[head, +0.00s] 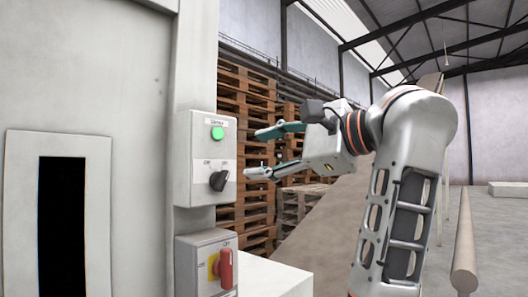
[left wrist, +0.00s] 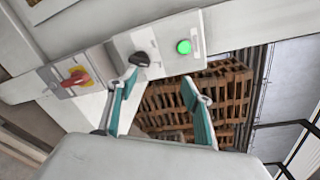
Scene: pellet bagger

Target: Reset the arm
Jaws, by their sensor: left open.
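My left gripper (head: 256,152) is open and empty, with its two teal fingers pointing left toward a grey control box (head: 198,160). The box has a lit green lamp (head: 217,133) above a black rotary knob (head: 218,180). A gap shows between the fingertips and the box in the head view. In the left wrist view the open fingers (left wrist: 160,80) point at the box. There one fingertip overlaps the picture just below the black knob (left wrist: 139,59), and the green lamp (left wrist: 184,47) is above the other. My right gripper is in neither view.
A lower box with a red switch handle on yellow (head: 225,268) sits below the control box, above a white ledge (head: 275,278). A large pale machine cabinet (head: 90,90) fills the left. Stacked wooden pallets (head: 245,100) stand behind. Open floor (head: 500,230) lies at the right.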

